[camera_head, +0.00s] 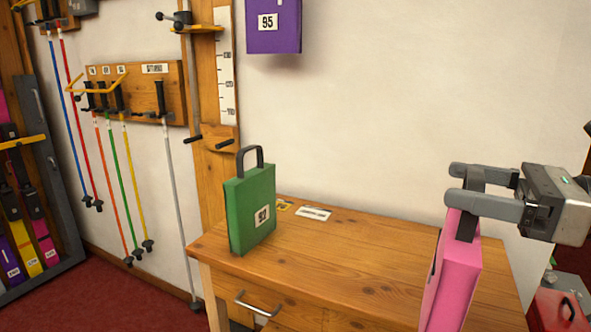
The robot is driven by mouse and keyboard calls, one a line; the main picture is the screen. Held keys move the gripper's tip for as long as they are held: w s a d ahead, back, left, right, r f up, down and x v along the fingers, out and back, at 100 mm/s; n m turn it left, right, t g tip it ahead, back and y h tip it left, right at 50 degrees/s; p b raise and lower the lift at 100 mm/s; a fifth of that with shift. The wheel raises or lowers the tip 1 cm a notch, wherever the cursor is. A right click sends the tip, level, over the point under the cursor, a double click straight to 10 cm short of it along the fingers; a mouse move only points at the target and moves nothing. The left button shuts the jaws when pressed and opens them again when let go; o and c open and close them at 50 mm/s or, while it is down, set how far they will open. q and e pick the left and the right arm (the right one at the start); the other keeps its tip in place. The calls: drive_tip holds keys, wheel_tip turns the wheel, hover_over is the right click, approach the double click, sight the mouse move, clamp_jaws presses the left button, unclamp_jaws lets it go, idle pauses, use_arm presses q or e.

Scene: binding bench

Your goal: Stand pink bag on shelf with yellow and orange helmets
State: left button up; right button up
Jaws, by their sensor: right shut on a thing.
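The pink bag (457,272) is at the right, upright, its lower end cut off by the bottom picture edge. My right gripper (453,185) comes in from the right and is shut on the bag's dark handle, one finger on each side. The bag covers the right part of the wooden bench from this view; I cannot tell its height. No shelf with yellow and orange helmets is in view. My left gripper is not in view.
A green bag (251,212) stands on the left of the wooden bench (340,256), near small cards (313,214). A purple bag (273,27) is high on the wall. Ski poles (115,185) hang at left. A red box (560,312) is at lower right. The bench middle is clear.

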sight(457, 261)
drive_tip(key=shift+s+f+t, duration=0.15)
drive_tip(key=shift+f+t, duration=0.15)
drive_tip(key=shift+f, duration=0.05)
drive_tip(key=s+f+m+t+h, duration=0.1)
drive_tip(key=f+m+h, duration=0.3)
drive_tip(key=f, duration=0.4)
drive_tip(key=s+a+f+m+t+h, duration=0.1)
drive_tip(key=f+m+t+h, duration=0.3)
drive_tip(key=f+h, duration=0.2)
drive_tip(key=s+a+f+m+t+h, duration=0.1)
drive_tip(key=f+m+t+h, duration=0.2)
drive_tip(key=f, duration=0.7)
drive_tip(key=shift+s+f+m+h, duration=0.15)
drive_tip(key=shift+m+h, duration=0.1)
drive_tip(key=shift+h, duration=0.3)
drive_tip(key=shift+s+f+m+h, duration=0.15)
drive_tip(key=shift+m+h, duration=0.1)
drive_tip(key=shift+h, duration=0.3)
drive_tip(key=shift+f, duration=0.1)
drive_tip(key=shift+a, duration=0.25)
drive_tip(key=shift+d, duration=0.3)
